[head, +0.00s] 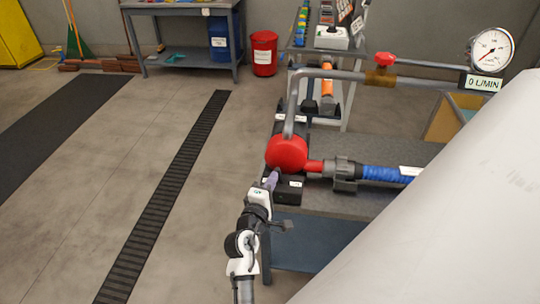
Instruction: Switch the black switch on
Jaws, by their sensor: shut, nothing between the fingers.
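A red round pump (286,153) sits on a black base (287,194) at the near left end of a grey bench (345,205). The base carries a small white label. I cannot make out the black switch as a separate part against this dark base. My gripper (272,179) is shut and empty, just below and left of the red pump, close to the base's left side. Whether its tip touches the base or the pump is too small to tell. My wrist hides some of the bench's left edge.
A grey pipe (335,75) rises from the pump to a red valve (384,60) and a gauge (491,49) above a "0 L/MIN" sign. Open floor (110,190) lies to the left.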

